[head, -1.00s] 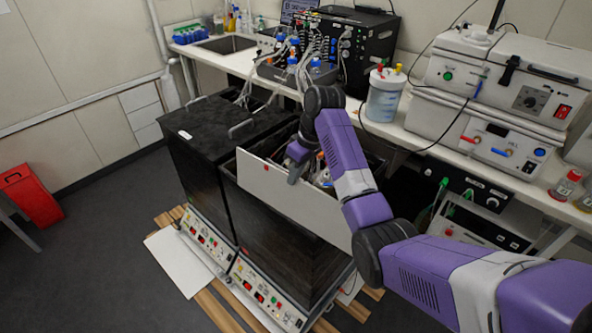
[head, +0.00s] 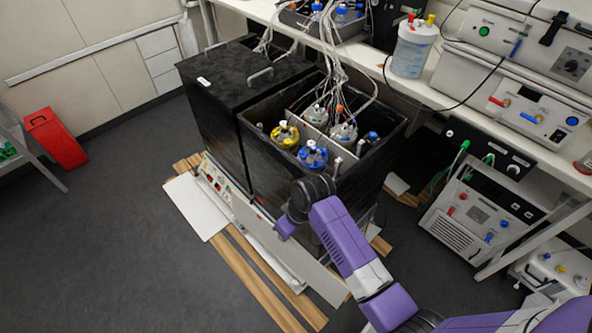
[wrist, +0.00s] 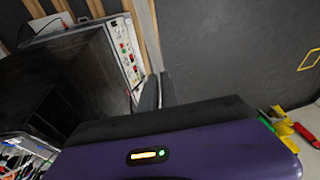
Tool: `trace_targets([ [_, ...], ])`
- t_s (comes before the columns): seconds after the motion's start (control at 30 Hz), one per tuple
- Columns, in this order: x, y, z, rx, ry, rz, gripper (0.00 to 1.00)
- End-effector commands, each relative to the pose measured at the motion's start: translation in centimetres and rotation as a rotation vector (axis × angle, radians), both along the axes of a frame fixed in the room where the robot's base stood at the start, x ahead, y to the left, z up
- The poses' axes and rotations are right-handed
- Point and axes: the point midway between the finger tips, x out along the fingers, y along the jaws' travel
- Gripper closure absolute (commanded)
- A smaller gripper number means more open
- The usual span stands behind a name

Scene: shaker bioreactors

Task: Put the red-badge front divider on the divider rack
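The front divider, a flat white panel (head: 318,277), hangs outside the front of the right black shaker box (head: 290,185), low over its controls. My gripper (head: 284,232) is at its upper edge and appears shut on it. A small reddish mark shows near the panel's upper left; arm and gripper hide part of the panel. In the wrist view the two dark fingers (wrist: 159,90) are close together, and the panel is hard to make out between them. I cannot identify a divider rack in these views.
The open box holds several bottles, including a yellow-capped one (head: 285,134) and a blue-capped one (head: 312,154). A closed black box (head: 240,75) stands left. A white board (head: 198,206) and wooden planks (head: 255,285) lie on the floor. Floor at left is clear up to a red bin (head: 56,138).

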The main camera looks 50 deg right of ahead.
Motion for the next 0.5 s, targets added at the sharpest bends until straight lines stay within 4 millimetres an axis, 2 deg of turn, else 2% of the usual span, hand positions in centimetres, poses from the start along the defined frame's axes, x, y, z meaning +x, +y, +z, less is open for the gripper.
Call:
trace_targets([
  [0.1, -1.2, 2.5, -2.3, 0.003, 0.005, 0.006, 1.00],
  [0.5, -3.6, 8.0, -7.4, 0.001, 0.003, 0.008, 1.00],
])
